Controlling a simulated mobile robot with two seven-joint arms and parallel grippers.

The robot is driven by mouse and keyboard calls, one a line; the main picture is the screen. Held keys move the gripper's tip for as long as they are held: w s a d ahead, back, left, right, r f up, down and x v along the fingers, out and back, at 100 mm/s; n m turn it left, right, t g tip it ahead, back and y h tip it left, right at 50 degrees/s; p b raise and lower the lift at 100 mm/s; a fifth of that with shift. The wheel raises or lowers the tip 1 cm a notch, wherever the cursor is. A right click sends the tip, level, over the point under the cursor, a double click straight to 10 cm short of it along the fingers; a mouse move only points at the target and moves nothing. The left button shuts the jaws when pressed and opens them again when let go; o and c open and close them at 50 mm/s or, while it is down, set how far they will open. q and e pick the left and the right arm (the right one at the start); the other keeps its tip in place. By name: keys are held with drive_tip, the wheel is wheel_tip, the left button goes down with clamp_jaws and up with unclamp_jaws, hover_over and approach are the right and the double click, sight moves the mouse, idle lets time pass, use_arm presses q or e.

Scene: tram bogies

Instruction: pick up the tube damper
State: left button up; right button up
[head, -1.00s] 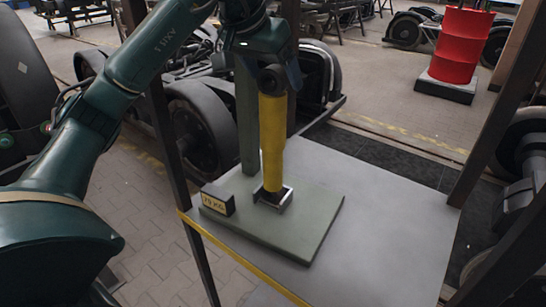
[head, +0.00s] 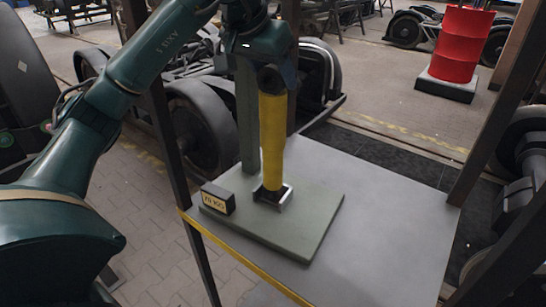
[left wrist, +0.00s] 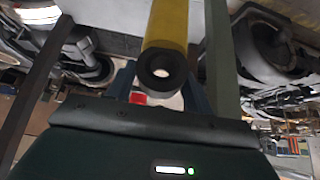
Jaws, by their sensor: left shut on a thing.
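The tube damper (head: 272,140) is a yellow cylinder with dark ends, standing upright in the head view. Its lower end sits at a small metal bracket (head: 284,201) on a green base plate (head: 290,236). Whether it bears on the bracket I cannot tell. My left gripper (head: 274,78) is shut on the damper near its top, coming from above. In the left wrist view the damper (left wrist: 167,25) shows its dark ring-shaped end eye between the fingers. My right gripper is not in view.
A green post (head: 247,120) stands close behind the damper. A small box with a yellow label (head: 217,199) sits at the plate's left corner. The grey tabletop (head: 385,215) is clear on the right, between dark frame posts. A red drum (head: 460,45) stands far back.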

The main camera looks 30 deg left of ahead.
use_arm(q)
clamp_jaws()
drive_tip(key=shift+r, duration=0.15)
